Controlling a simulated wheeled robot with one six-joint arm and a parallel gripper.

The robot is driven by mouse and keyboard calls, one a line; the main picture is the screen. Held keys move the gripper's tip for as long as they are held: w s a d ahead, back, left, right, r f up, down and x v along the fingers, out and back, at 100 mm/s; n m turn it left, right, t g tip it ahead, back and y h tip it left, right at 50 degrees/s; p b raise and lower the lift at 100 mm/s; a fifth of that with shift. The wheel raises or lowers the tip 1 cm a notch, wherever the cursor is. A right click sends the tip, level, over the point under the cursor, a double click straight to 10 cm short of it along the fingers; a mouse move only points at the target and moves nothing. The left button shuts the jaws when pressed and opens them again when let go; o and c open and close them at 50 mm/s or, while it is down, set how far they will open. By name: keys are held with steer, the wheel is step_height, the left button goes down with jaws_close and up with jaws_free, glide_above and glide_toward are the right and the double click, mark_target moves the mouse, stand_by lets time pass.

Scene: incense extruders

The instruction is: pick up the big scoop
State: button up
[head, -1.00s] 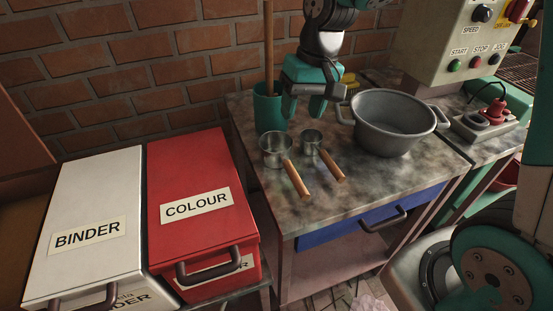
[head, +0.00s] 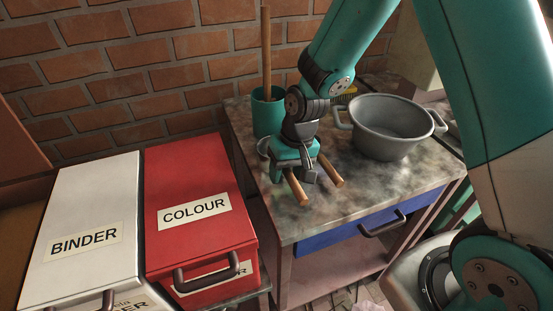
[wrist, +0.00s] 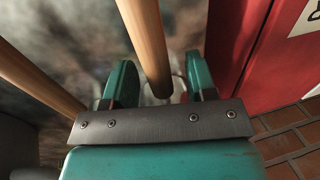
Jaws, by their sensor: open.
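The big scoop's wooden handle (head: 298,189) sticks out toward me from under my gripper (head: 293,173) on the worktable in the head view. Its metal cup is mostly hidden behind the gripper. In the wrist view the big scoop's handle (wrist: 148,40) runs down into the gap between the two open fingers of my gripper (wrist: 158,78), with space on both sides. The smaller scoop's handle (head: 330,171) lies just to the right in the head view; in the wrist view its handle (wrist: 38,78) is left of the fingers. Its cup is hidden.
A green cup (head: 268,112) with a wooden stick stands behind the gripper. A grey basin (head: 390,128) stands to the right on the worktable (head: 350,195). The red COLOUR box (head: 195,180) and white BINDER box (head: 90,200) are left. The table's front is clear.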

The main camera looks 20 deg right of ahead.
steer(key=shift+a+f, duration=0.15)
steer(key=shift+f, duration=0.65)
jaws_close()
steer(key=shift+r, duration=0.1)
